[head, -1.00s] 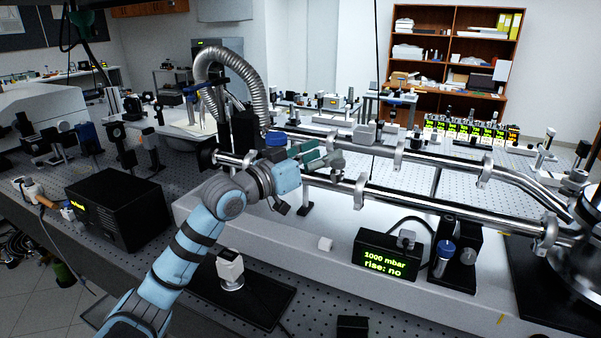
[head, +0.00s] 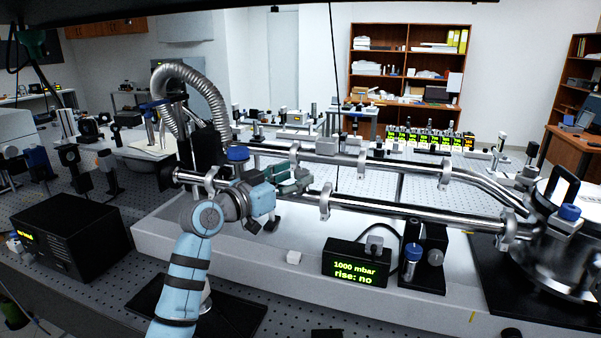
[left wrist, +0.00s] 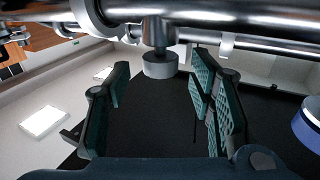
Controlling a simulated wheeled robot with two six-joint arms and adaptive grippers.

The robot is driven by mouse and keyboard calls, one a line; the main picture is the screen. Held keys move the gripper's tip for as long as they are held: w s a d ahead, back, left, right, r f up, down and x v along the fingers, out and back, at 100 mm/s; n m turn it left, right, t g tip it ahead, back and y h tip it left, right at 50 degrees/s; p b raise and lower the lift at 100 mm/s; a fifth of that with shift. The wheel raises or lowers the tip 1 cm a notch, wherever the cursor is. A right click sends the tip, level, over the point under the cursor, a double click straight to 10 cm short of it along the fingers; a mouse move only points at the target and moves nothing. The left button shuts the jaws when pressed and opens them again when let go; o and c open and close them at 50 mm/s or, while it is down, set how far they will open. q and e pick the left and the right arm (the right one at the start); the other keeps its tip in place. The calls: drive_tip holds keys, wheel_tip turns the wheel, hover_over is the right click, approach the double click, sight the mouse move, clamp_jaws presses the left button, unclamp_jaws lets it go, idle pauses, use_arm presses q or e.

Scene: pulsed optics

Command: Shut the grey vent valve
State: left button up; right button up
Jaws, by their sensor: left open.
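The grey vent valve shows in the left wrist view as a round grey knob (left wrist: 160,64) on a short stem at the steel pipe (left wrist: 245,42). My left gripper (left wrist: 160,108) is open, with one teal finger on each side of the picture. The knob appears between the fingers, beyond their tips, and no contact is visible. In the head view my left gripper (head: 292,178) is at the pipes, left of the middle; its fingers largely hide the valve there. My right gripper is not in view.
A blue knob (head: 238,153) stands close behind my left gripper. A black display (head: 357,264) below the pipes reads "1000 mbar, rise: no". A steel chamber (head: 560,245) stands at the right.

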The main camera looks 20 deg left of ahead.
sight(295, 174)
use_arm(q)
drive_tip(key=x, duration=0.3)
drive_tip(key=shift+w, duration=0.1)
clamp_jaws()
drive_tip(key=m+g+h+b, duration=0.1)
drive_tip(key=b, duration=0.1)
drive_tip(key=m+g+h+b, duration=0.1)
drive_tip(key=h+b, duration=0.1)
drive_tip(key=b, duration=0.1)
drive_tip(key=shift+f+m+h, duration=0.3)
drive_tip(key=shift+f+m, duration=0.05)
drive_tip(key=shift+m, duration=0.05)
drive_tip(key=shift+r+m+g+h, duration=0.3)
drive_tip(key=shift+m+g+h, duration=0.55)
drive_tip(key=shift+g, duration=0.25)
unclamp_jaws()
